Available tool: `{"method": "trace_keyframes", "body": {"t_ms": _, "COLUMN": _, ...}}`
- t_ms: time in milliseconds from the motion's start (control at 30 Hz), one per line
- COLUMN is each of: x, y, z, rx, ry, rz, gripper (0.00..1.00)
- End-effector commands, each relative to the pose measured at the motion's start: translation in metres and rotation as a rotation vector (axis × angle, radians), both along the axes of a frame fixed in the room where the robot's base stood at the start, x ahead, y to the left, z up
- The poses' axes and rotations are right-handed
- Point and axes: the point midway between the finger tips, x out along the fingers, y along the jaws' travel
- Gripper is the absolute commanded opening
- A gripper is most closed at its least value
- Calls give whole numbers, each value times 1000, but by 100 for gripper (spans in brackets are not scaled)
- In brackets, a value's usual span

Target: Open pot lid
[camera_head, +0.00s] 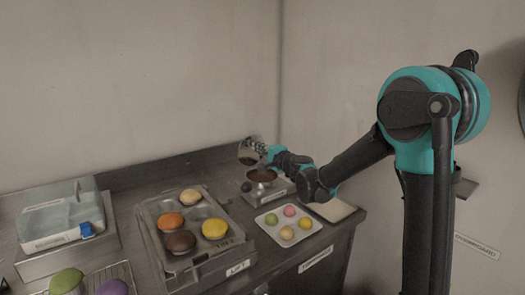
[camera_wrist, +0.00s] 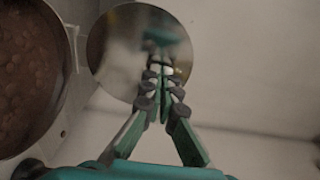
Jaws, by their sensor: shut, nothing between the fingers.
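The pot (camera_head: 262,176) stands at the back of the counter on a small base, its brown contents showing from above. It also fills the left of the wrist view (camera_wrist: 68,75). The round shiny lid (camera_head: 247,157) is raised off the pot mouth and tilted up at its back left. In the wrist view the lid (camera_wrist: 112,50) is a mirror-like disc beside the pot, reflecting my gripper. My gripper (camera_head: 256,147) is shut and empty in front of the lid. In the wrist view its fingertips (camera_wrist: 158,62) overlap the disc; I cannot tell whether they touch it.
A white tray of colored macarons (camera_head: 315,223) lies right of the pot. A metal tray with several buns (camera_head: 152,232) stands in front left. A clear lidded box (camera_head: 60,215) is farther left. Walls close off the back and right sides.

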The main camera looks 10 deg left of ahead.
Motion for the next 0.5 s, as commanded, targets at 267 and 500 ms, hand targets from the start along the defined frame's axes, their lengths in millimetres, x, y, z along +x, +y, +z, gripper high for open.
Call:
{"method": "trace_keyframes", "body": {"t_ms": 267, "x": 2, "y": 2, "z": 0, "rx": 0, "ry": 0, "rz": 0, "gripper": 0}}
{"method": "trace_keyframes", "body": {"t_ms": 500, "x": 9, "y": 11, "z": 3, "rx": 0, "ry": 0, "rz": 2, "gripper": 0}}
